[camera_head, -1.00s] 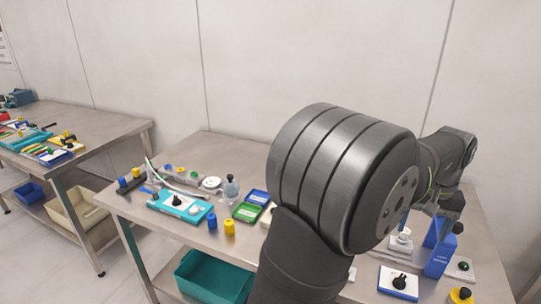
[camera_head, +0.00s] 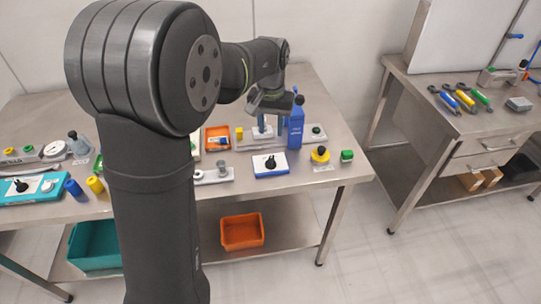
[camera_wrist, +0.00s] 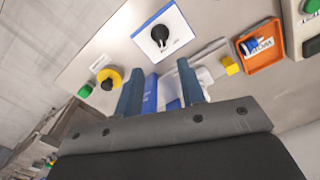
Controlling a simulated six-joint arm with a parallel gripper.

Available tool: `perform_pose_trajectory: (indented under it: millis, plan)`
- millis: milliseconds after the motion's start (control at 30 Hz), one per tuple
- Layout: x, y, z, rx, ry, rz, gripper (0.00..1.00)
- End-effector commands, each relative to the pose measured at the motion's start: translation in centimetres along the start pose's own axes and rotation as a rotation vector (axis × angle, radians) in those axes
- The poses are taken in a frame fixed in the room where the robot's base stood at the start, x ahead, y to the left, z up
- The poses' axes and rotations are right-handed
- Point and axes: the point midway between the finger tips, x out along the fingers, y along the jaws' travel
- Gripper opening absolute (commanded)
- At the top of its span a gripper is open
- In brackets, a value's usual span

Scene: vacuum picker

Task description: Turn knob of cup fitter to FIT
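A white panel with a blue border and a black knob (camera_head: 271,161) lies on the table in front of my gripper. It also shows in the wrist view, with its black knob (camera_wrist: 160,34) beyond the fingertips. Its lettering is too small to read, so I cannot tell if it is the cup fitter.
A yellow round knob (camera_head: 320,155) and a green button (camera_head: 347,156) stand to the right near the table edge. An orange tray (camera_head: 226,129) is at the left of my gripper. A teal plate (camera_head: 45,196) with a black knob lies far left. A second table (camera_head: 425,105) stands right.

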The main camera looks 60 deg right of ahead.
Motion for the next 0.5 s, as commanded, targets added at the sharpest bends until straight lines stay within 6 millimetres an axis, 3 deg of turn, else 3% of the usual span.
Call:
perform_pose_trajectory:
  millis: [300,500]
  plan:
    - [7.1,0.0,0.1,-0.001,-0.004,0.000,0.36]
    - [10.3,0.0,0.0,-0.001,-0.002,0.000,0.36]
